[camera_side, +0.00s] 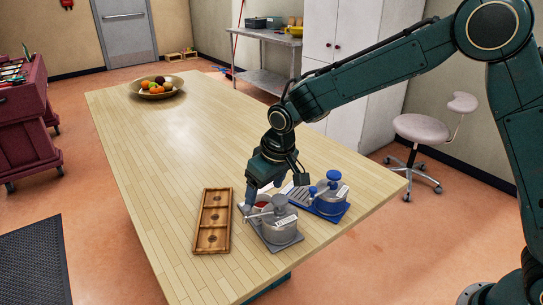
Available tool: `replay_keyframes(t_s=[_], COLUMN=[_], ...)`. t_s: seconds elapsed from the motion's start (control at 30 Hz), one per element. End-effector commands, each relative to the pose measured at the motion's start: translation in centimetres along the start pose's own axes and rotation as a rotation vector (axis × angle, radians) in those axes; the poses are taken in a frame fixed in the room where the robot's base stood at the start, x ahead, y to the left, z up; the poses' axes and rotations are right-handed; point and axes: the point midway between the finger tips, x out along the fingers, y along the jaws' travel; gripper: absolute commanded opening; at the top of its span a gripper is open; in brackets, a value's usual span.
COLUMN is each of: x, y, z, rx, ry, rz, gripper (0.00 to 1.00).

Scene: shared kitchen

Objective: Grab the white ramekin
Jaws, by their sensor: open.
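My gripper (262,192) points down, open, low over the near part of the wooden table (170,130). Just below its fingers is a small, round, pale cup with a reddish inside, which looks like the white ramekin (262,208). The fingers partly hide it, and I cannot tell whether they touch it. It is at the back left of a grey tray (285,246), beside a grey lidded pot (280,228).
A wooden tray with three compartments (212,238) lies just left of the grey tray. A blue tray (333,215) with a blue-topped jar (330,198) is close on the right. A fruit bowl (140,93) stands far back. The table's middle is clear.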

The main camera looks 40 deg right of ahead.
Motion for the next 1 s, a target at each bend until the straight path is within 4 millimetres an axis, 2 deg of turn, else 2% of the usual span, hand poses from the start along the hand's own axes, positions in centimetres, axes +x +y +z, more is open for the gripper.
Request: replay_keyframes(t_s=[0.2,0.4,0.93,1.0], x=[2.6,4.1,4.1,4.1], y=[0.1,0.1,0.1,0.1], z=[0.3,0.3,0.3,0.3], rx=[0.000,0.001,0.001,0.001], ry=[-0.003,-0.002,-0.001,-0.001], rz=[0.000,-0.001,-0.001,-0.001], gripper=[0.75,0.75,0.75,0.61])
